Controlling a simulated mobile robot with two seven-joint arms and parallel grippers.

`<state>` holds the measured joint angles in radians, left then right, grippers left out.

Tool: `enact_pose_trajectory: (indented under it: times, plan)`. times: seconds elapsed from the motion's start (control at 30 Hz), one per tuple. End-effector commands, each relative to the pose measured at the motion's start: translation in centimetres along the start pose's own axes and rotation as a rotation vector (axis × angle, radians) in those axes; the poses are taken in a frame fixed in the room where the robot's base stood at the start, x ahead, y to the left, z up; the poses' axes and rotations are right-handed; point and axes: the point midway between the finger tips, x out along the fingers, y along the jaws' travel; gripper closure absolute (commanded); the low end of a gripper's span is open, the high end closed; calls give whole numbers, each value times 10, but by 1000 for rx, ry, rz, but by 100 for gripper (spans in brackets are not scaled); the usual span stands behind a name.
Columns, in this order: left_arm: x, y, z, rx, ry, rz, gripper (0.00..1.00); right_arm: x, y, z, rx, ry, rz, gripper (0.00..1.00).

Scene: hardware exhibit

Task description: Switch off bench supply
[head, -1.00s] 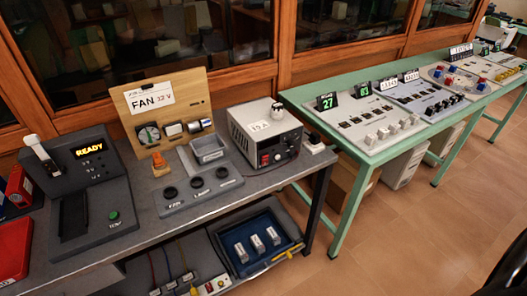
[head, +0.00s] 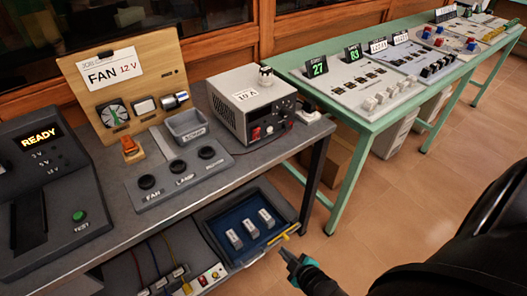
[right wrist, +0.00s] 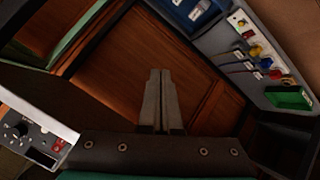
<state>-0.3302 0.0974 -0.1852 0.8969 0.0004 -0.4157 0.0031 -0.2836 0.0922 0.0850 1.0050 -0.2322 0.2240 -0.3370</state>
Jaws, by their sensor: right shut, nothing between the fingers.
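The bench supply (head: 245,112) is a grey box with a dark front panel, standing at the right end of the grey bench in the head view. A small red part (head: 256,132) shows low on its front; I cannot tell its switch position. Part of the supply's front (right wrist: 28,132), with a black knob, shows at the lower left of the right wrist view. My right gripper (head: 290,258) is below and in front of the supply, apart from it, near the lower drawer. Its fingers (right wrist: 161,78) are together and empty. My left gripper is out of view.
A blue-lined drawer (head: 283,235) with several silver blocks is open under the bench. The green table (head: 350,118) stands to the right.

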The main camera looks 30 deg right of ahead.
Motion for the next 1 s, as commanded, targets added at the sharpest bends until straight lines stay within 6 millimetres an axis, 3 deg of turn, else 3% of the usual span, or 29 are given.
enact_pose_trajectory:
  times: [0.03,0.2,0.37,0.5,0.7,1.0]
  plan:
    - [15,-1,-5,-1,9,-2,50,13,16,-8,-48,62,58,100]
    - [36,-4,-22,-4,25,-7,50,25,76,-46,-231,246,254,100]
    - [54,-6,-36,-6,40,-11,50,18,126,-78,-426,389,451,100]
    - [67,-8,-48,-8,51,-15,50,1,158,-102,-597,486,615,100]
    - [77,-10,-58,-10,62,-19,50,-23,183,-123,-779,564,779,100]
    - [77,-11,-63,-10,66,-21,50,-35,191,-133,-855,590,842,100]
